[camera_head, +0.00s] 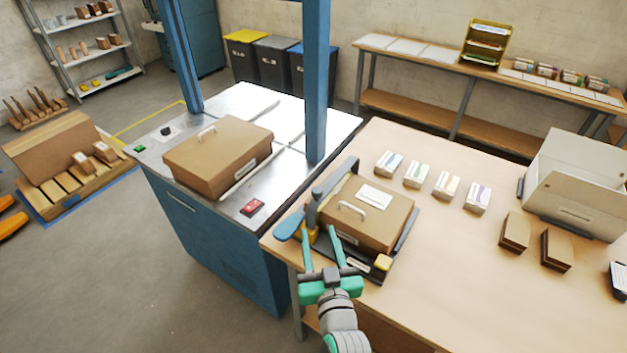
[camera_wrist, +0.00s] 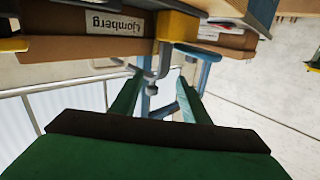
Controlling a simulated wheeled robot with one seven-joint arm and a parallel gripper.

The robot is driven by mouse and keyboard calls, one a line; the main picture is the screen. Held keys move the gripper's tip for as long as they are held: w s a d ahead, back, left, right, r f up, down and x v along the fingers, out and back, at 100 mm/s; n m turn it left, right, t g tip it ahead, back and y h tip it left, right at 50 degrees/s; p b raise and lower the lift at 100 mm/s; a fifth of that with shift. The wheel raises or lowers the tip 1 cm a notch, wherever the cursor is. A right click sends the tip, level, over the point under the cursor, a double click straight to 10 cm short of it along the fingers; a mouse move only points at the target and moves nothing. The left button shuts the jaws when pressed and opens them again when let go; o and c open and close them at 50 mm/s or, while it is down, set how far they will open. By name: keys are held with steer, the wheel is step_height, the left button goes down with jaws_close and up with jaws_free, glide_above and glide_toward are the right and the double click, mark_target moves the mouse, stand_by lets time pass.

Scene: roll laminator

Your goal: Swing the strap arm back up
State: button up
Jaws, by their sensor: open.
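A strapping fixture with a dark base (camera_head: 333,262) sits at the near left corner of the wooden table, holding a cardboard box (camera_head: 383,222) with a white handle and label. The grey strap arm (camera_head: 328,183) runs along the box's left side. Its blue paddle-shaped end (camera_head: 288,227) sticks out at the front left, beside a yellow part. My gripper (camera_head: 318,230) is open and empty, its green fingers apart at the front left of the box, close to the paddle. In the wrist view, my fingers (camera_wrist: 160,78) are spread; a yellow block (camera_wrist: 178,26) and a blue bar (camera_wrist: 198,53) show beyond. Contact cannot be told.
A blue bench (camera_head: 225,235) with posts stands to the left, bearing another cardboard box (camera_head: 217,155) and a red switch (camera_head: 252,207). Several small labelled packs (camera_head: 446,184), brown boxes (camera_head: 557,249) and a printer (camera_head: 577,180) stand on the table (camera_head: 450,285). Its front middle is clear.

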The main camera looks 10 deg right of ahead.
glide_toward(316, 187)
steer(key=shift+w+d+f+n+y, duration=0.1)
steer(key=shift+w+f+n+y, duration=0.1)
steer(key=shift+w+f, duration=0.2)
steer(key=shift+w+d+f+n+y, duration=0.1)
steer(key=shift+w+d+f+n, duration=0.15)
steer(key=shift+w, duration=0.3)
steer(key=shift+w+r, duration=0.25)
steer(key=shift+w, duration=0.1)
steer(key=w, duration=1)
steer(key=shift+w, duration=0.2)
